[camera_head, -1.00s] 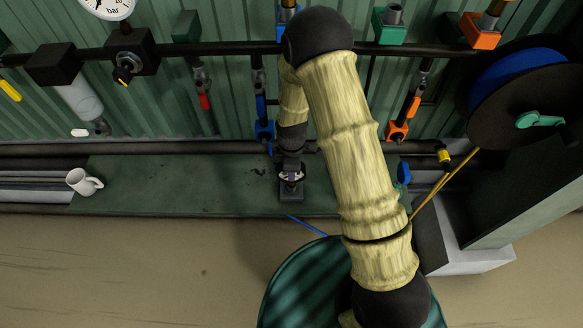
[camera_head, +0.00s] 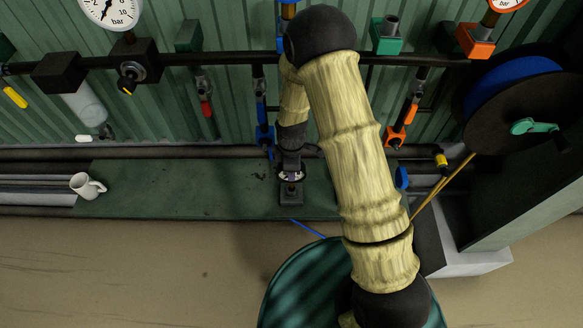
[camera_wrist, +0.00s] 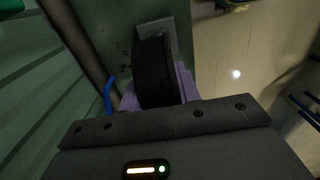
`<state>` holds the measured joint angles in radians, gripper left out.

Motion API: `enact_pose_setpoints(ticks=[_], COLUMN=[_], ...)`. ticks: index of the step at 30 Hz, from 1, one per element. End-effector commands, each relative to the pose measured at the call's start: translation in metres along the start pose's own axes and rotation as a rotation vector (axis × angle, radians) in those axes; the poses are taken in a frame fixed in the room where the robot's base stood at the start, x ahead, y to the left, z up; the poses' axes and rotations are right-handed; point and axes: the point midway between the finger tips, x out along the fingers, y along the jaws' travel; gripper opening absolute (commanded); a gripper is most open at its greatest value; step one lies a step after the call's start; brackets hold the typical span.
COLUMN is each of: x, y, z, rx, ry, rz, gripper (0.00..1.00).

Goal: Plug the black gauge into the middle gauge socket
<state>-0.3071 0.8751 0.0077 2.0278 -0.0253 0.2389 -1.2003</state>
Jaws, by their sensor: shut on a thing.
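The black gauge (camera_wrist: 154,72) shows as a thick dark disc, edge-on, between the pale purple fingers of my gripper (camera_wrist: 158,88) in the wrist view. My gripper is shut on it. In the head view my gripper (camera_head: 291,172) points down at the green bench, just over a small grey stand (camera_head: 291,193). The stand also shows behind the gauge in the wrist view (camera_wrist: 157,28). I cannot tell whether the gauge touches the stand. On the wall pipe, a green block with an upright grey port (camera_head: 389,36) is bare. A blue block (camera_head: 284,43) is mostly hidden by my arm.
Mounted gauges stand at left (camera_head: 112,8) and right (camera_head: 506,3). Valves with red (camera_head: 206,108), blue and orange handles hang below the pipe (camera_head: 225,58). A white mug (camera_head: 86,186) sits at the bench's left end. A hose reel (camera_head: 515,95) is at right. The bench (camera_head: 180,188) between is clear.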

Motion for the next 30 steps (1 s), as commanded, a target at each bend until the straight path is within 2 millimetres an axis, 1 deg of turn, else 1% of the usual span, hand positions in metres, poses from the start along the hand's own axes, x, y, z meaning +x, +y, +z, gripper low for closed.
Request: enact_pose_setpoints(ticks=[4, 24, 27, 30], x=[-0.006, -0.061, -0.065, -0.064], y=[0.0, 0.0, 0.0, 0.0], z=[0.0, 0.0, 0.0, 0.0], rx=[0.0, 0.0, 0.0, 0.0], ry=[0.0, 0.001, 0.0, 0.0], rz=[0.001, 0.001, 0.001, 0.001], gripper=[0.05, 0.05, 0.05, 0.05])
